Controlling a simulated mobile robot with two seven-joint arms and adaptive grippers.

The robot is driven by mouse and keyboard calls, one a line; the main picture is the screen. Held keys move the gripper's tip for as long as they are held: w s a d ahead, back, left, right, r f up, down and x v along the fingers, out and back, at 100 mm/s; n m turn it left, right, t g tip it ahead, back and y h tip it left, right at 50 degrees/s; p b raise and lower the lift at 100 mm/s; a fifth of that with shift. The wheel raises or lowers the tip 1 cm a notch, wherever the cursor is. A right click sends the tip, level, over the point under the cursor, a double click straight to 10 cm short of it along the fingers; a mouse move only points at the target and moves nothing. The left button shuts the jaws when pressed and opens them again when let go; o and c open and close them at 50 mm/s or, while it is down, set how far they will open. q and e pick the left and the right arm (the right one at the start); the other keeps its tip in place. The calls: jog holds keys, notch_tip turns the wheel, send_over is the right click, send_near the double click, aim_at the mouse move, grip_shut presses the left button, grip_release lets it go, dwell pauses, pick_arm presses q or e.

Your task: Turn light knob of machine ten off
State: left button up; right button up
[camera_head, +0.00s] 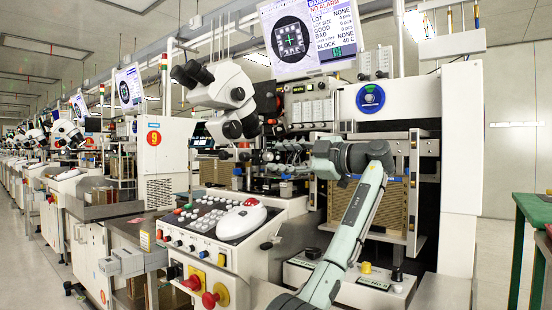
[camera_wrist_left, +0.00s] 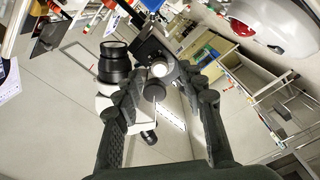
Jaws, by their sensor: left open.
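The near machine (camera_head: 462,140), with a blue round badge, fills the right half of the head view; its badge number is not legible. Its white microscope (camera_head: 225,88) has black eyepieces and knobs. My left gripper (camera_head: 280,158) is in front of the machine's work area, just below and right of the microscope. In the left wrist view, my left gripper (camera_wrist_left: 162,88) is open, with a finger on each side. A dark round knob (camera_wrist_left: 154,91) shows between the fingers; I cannot tell whether they touch it, or which knob is the light knob. My right gripper is out of view.
The control panel (camera_head: 212,217) with many buttons and a white mouse-like device (camera_head: 241,221) lies below my left gripper. A box with a yellow knob (camera_head: 366,267) and a black knob (camera_head: 397,274) sits lower right. A monitor (camera_head: 310,38) hangs above. Machine nine (camera_head: 160,165) stands left.

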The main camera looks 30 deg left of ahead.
pick_arm(q)
jog(key=d, duration=0.9)
jog(key=shift+s+d, duration=0.35)
jog(key=shift+s, duration=0.05)
